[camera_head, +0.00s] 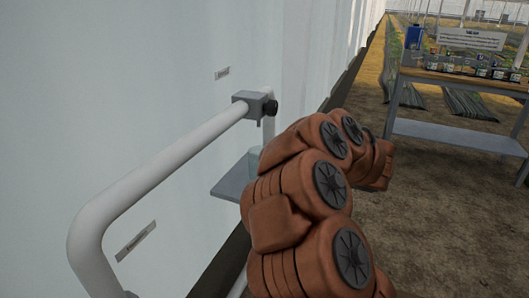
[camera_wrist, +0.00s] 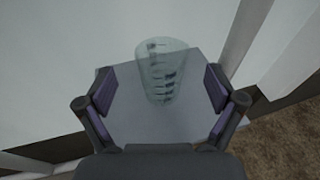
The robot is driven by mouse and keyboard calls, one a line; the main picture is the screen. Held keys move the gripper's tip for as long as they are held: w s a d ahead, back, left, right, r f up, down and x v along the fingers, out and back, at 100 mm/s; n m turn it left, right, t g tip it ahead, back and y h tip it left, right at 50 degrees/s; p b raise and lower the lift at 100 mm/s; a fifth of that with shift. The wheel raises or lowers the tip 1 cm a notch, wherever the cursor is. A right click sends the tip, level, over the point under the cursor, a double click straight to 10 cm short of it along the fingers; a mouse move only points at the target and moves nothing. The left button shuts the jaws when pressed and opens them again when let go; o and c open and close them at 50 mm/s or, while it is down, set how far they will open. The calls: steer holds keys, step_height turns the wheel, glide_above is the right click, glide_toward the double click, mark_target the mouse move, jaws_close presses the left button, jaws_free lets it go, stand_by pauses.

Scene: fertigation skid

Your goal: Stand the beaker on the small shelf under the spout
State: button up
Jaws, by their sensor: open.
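The beaker (camera_wrist: 160,72) is clear with dark graduation marks. In the wrist view it stands upright on the small grey shelf (camera_wrist: 130,118), between and a little beyond my open fingers. My gripper (camera_wrist: 158,95) is open, with a purple-padded finger on each side and a gap between each pad and the beaker. In the head view the shelf (camera_head: 232,183) sticks out by the white wall, and part of the beaker (camera_head: 254,160) shows above it behind my arm. The spout (camera_head: 268,130) comes down from the grey valve above the shelf; my arm hides its lower end.
A white pipe (camera_head: 160,165) runs from the lower left to the grey valve block (camera_head: 255,104) with a black knob. A white wall (camera_head: 150,60) stands close behind. A table (camera_head: 460,80) with several small pots and a blue container is far right.

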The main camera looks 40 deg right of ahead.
steer(key=v, duration=0.6)
steer(key=shift+s, duration=0.15)
steer(key=shift+d+r, duration=0.1)
steer(key=w+d+r+m+g+h, duration=0.1)
steer(key=w+d+r+m+h, duration=0.1)
steer(key=d+r+m+h, duration=0.5)
steer(key=w+m+h, duration=0.2)
steer(key=m+h, duration=0.3)
steer(key=m, duration=0.5)
steer(key=s+a+f+m+g+y, duration=0.2)
steer(key=s+a+f+m+g, duration=0.95)
steer(key=a+f+m, duration=0.55)
steer(key=s+a+f+m+g+y, duration=0.2)
steer(key=s+a+m+g+y, duration=0.3)
steer(key=s+a, duration=1.2)
steer(key=s+g, duration=0.1)
steer(key=s, duration=0.1)
steer(key=shift+s+a+f+y, duration=0.3)
steer(key=shift+s+a+f, duration=0.05)
steer(key=shift+a+f, duration=0.05)
